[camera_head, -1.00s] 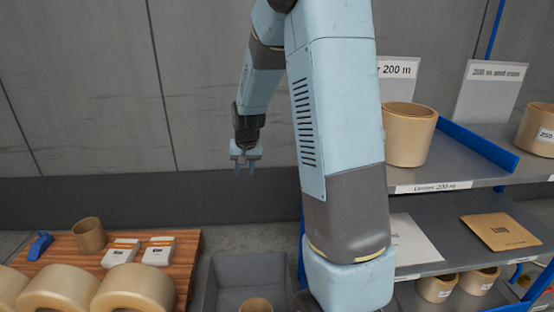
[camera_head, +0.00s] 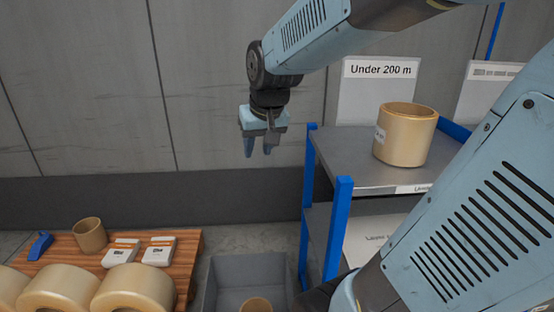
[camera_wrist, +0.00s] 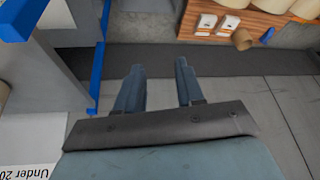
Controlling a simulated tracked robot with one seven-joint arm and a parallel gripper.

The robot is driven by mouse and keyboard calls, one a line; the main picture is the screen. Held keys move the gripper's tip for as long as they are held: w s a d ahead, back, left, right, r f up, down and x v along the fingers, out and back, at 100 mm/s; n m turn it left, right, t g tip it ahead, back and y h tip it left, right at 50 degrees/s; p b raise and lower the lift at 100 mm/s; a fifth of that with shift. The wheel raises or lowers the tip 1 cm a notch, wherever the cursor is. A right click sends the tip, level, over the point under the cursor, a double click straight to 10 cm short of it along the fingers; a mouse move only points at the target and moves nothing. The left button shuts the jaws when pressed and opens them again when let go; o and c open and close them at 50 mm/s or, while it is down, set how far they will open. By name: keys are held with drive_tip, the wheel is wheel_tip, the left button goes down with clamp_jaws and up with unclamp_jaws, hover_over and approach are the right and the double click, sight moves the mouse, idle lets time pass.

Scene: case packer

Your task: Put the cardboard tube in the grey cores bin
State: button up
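The brown cardboard tube (camera_head: 90,235) stands on the wooden bench at the left in the head view. It also shows small near the top of the wrist view (camera_wrist: 242,39). The grey bin (camera_head: 215,287) is on the floor right of the bench, with one tan core (camera_head: 256,305) partly visible in it. My gripper (camera_head: 257,152) is high above the floor, up and to the right of the tube and above the bin in the picture. Its fingers (camera_wrist: 159,68) are apart with nothing between them.
Beside the tube are a blue tool (camera_head: 40,246) and white boxes (camera_head: 159,251). Large tan rolls (camera_head: 134,290) lie at the bench front. A blue-posted shelf (camera_head: 343,230) with a tan roll (camera_head: 405,135) is at the right. A grey wall stands behind.

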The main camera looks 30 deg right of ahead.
drive_tip(key=s+a+r+n, duration=0.1)
drive_tip(key=s+r, duration=0.1)
drive_tip(key=s, duration=0.9)
drive_tip(key=shift+s+t, duration=0.35)
drive_tip(key=shift+t, duration=0.05)
drive_tip(key=shift+a, duration=0.1)
idle(0.4)
